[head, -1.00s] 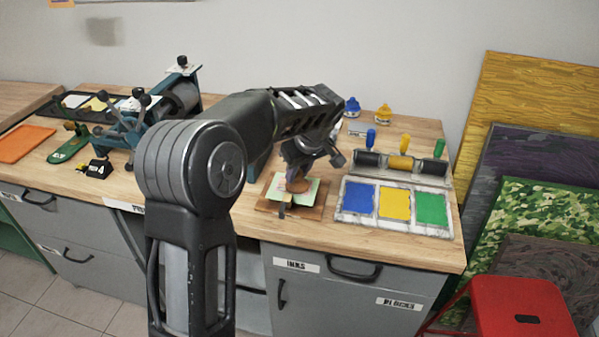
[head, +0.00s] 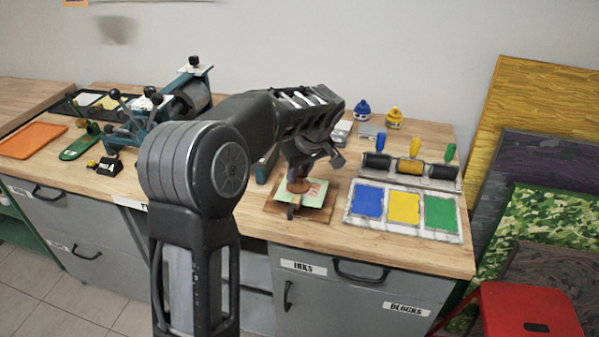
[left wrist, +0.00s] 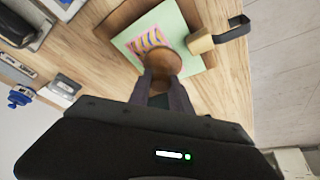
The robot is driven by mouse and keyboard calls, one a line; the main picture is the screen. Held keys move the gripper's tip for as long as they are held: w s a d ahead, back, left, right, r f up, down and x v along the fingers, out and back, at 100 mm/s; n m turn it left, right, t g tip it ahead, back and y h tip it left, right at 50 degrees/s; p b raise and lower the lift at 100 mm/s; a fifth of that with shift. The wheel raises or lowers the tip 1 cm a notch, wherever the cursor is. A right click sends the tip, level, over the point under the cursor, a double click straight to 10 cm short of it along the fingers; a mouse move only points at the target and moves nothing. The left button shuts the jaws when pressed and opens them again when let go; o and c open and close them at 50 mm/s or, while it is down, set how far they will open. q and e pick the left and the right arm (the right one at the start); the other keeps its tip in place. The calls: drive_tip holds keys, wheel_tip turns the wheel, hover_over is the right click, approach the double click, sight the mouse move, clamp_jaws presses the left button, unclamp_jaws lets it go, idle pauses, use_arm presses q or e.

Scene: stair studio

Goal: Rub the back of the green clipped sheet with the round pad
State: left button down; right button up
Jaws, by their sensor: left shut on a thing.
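The pale green sheet (head: 314,192) lies on a brown wooden board (head: 318,214) on the bench, with a faint coloured print showing through. In the left wrist view the sheet (left wrist: 178,22) shows pink and yellow strokes, and a clip (left wrist: 201,42) sits at its edge. My left gripper (head: 299,178) is shut on the round brown pad (head: 299,186). The pad also shows in the left wrist view (left wrist: 162,60), over the sheet; I cannot tell whether it presses on it. My right gripper is not in view.
Blue, yellow and green ink slabs (head: 404,208) lie to the right of the board, with rollers (head: 410,166) behind. A press (head: 180,95) and an orange tray (head: 30,140) stand to the left. A red stool (head: 528,310) is at the front right.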

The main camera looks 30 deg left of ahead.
use_arm(q)
drive_tip(key=shift+s+a, duration=0.35)
drive_tip(key=shift+a, duration=0.55)
drive_tip(key=shift+w+d, duration=0.2)
drive_tip(key=shift+d, duration=0.3)
drive_tip(key=shift+w+d, duration=0.15)
drive_tip(key=shift+d, duration=0.35)
drive_tip(key=shift+f, duration=0.1)
drive_tip(key=shift+w+d, duration=0.2)
drive_tip(key=shift+d, duration=0.3)
drive_tip(key=shift+w+d, duration=0.15)
drive_tip(key=shift+d, duration=0.3)
drive_tip(key=shift+d, duration=0.1)
drive_tip(key=shift+w+d+b, duration=0.3)
drive_tip(key=shift+d+b, duration=0.05)
drive_tip(key=shift+d, duration=0.45)
drive_tip(key=shift+s+a, duration=0.2)
drive_tip(key=shift+a, duration=0.3)
drive_tip(key=shift+s+a, duration=0.15)
drive_tip(key=shift+a, duration=0.3)
